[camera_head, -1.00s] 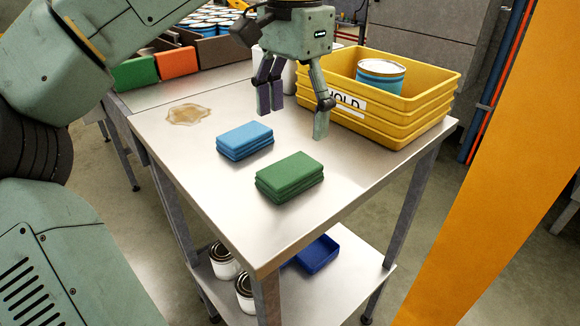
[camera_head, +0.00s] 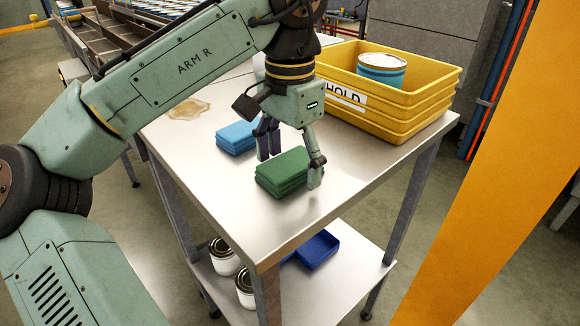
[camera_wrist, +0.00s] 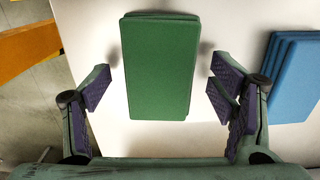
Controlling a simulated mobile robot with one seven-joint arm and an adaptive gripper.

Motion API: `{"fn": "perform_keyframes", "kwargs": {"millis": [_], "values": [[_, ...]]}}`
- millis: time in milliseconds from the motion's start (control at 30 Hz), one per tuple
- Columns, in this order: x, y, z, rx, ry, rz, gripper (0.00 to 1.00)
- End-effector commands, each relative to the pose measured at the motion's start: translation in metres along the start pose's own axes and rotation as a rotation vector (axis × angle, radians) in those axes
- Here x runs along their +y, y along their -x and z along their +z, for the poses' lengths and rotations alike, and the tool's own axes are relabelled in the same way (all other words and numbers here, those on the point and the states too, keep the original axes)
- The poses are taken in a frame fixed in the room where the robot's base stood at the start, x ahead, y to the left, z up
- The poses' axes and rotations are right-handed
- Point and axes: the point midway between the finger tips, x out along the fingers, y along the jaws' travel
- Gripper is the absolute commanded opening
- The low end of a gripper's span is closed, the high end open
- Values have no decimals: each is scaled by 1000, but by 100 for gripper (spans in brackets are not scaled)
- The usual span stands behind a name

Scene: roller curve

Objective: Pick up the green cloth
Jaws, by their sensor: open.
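The green cloth (camera_head: 283,172) lies folded in a stack on the steel table, near its front corner. In the wrist view the green cloth (camera_wrist: 160,65) stands between my open fingers, with a gap on each side. My gripper (camera_head: 290,165) is lowered around it in the head view, one finger at its right and the others behind its left end. In the wrist view my gripper (camera_wrist: 160,100) is open and holds nothing. I cannot tell whether the fingertips touch the table.
A blue folded cloth (camera_head: 238,136) lies just behind and left of the green one. A stack of yellow crates (camera_head: 395,122) with a blue can (camera_head: 381,70) stands at the back right. A brown spill (camera_head: 187,109) marks the table's left. The table's front corner is clear.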

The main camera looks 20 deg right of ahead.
Motion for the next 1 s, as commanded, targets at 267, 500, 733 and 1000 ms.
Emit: {"fn": "perform_keyframes", "kwargs": {"millis": [267,500,733,1000], "values": [[0,0,0,0,0,0,62],[0,0,0,0,0,0,46],[0,0,0,0,0,0,31],[0,0,0,0,0,0,28]]}}
